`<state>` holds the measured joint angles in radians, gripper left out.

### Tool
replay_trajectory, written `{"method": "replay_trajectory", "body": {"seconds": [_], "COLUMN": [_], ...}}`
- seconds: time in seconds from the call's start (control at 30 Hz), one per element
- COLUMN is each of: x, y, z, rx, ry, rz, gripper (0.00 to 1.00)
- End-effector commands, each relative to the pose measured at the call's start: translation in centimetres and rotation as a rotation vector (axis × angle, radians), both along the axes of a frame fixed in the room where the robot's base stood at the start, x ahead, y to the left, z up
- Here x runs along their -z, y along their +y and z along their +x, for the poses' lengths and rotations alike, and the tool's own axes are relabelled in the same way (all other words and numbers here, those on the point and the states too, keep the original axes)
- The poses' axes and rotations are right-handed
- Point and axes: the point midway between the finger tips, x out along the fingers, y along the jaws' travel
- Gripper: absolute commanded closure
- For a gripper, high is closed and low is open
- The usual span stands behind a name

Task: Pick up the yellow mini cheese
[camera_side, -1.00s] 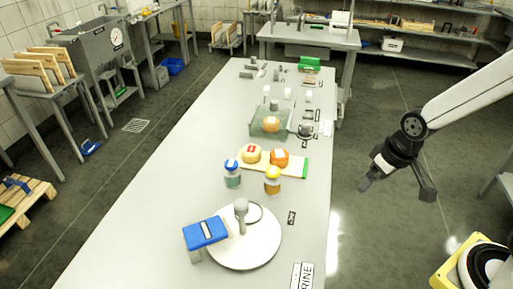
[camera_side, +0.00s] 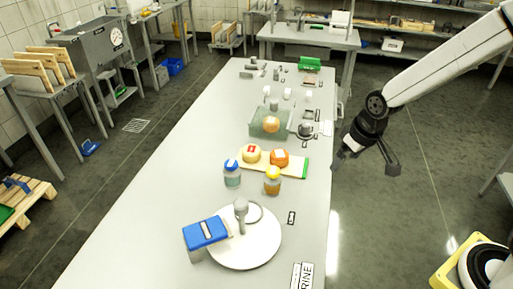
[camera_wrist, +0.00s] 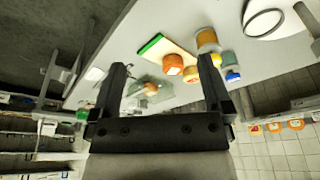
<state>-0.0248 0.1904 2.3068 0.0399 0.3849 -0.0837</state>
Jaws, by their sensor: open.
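The yellow mini cheese (camera_side: 251,154), a small round piece with a red label, sits on a cutting board (camera_side: 299,168) on the long table. My gripper (camera_side: 366,165) is open and empty. In the side view it hangs right of the table's right edge, well apart from both cheeses. In the wrist view both cheeses appear between and beyond the fingers.
A blue-lidded jar (camera_side: 232,174) and a yellow-lidded jar (camera_side: 272,181) stand in front of the board. A clear tray (camera_side: 257,130) holding an orange ball-like item is behind it. A white round plate (camera_side: 262,247) and a blue-topped box (camera_side: 206,233) are nearer.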

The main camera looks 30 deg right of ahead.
Motion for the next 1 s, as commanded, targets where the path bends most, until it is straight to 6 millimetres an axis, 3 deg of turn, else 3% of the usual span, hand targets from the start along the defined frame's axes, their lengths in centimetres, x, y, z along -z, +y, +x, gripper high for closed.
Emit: {"method": "replay_trajectory", "body": {"seconds": [0.2,0.6,0.8,1.0], "x": [0.6,3.2,5.2,6.9], "y": [1.4,4.6,6.5,7.9], "z": [6.7,17.4,21.8,24.7], "rx": [-0.065,-0.188,-0.251,-0.298], "ry": [-0.024,-0.073,-0.098,-0.119], "rz": [0.005,0.015,0.021,0.027], "gripper": [0.0,0.0,0.0,0.0]}}
